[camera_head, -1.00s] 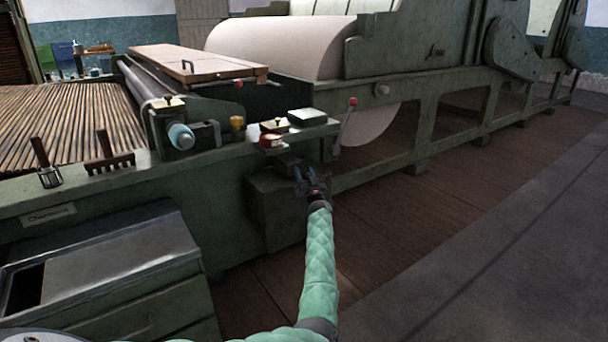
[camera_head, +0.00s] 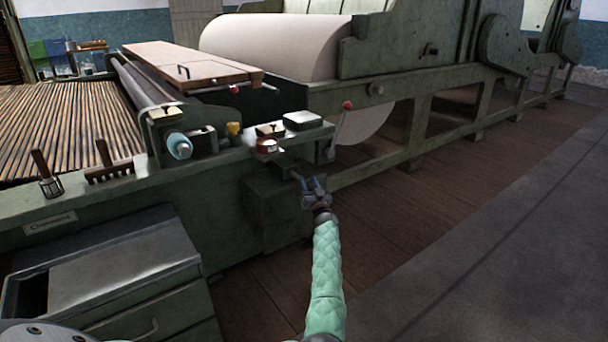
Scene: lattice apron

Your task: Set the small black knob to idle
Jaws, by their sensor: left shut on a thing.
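My left gripper (camera_head: 316,186) is at the end of the green-sleeved arm, at the front of the machine's side ledge. It is shut on what seems to be the small black knob, beside the dark box (camera_head: 291,166) under the ledge. The knob is too small and too hidden by the dark fingers to make out, and its setting cannot be read. My right gripper is not in view.
A red-and-white round part (camera_head: 266,146) and a pale-topped box (camera_head: 303,120) sit on the ledge. A metal cabinet (camera_head: 115,265) is at lower left. The floor at right is clear.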

